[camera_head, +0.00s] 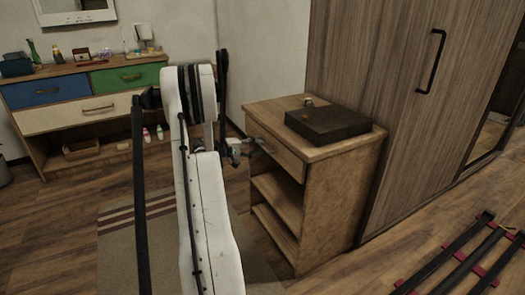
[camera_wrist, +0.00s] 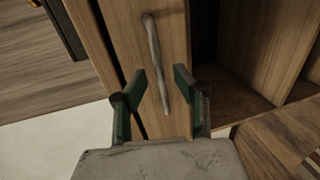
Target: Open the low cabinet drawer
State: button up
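The low wooden cabinet (camera_head: 345,190) stands right of my arm in the head view. Its drawer front (camera_head: 272,152) is at the top, above open shelves, and looks about flush with the body. In the wrist view the drawer front (camera_wrist: 172,40) fills the upper middle, with a slim grey bar handle (camera_wrist: 154,50) on it. My gripper (camera_wrist: 160,86) is open, its two green-padded fingers on either side of the handle's lower part in the picture. I cannot tell whether they touch it. In the head view my gripper (camera_head: 252,147) is small, just in front of the drawer.
A dark flat box (camera_head: 327,125) and a small object (camera_head: 308,101) are on the cabinet top. A tall wardrobe (camera_head: 405,110) stands close behind. A dresser with coloured drawers (camera_head: 90,90) is at the back left. A striped rug (camera_head: 120,240) covers floor by my arm.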

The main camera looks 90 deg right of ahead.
jog(key=shift+b+x, duration=0.3)
jog(key=shift+x, duration=1.1)
grip_shut()
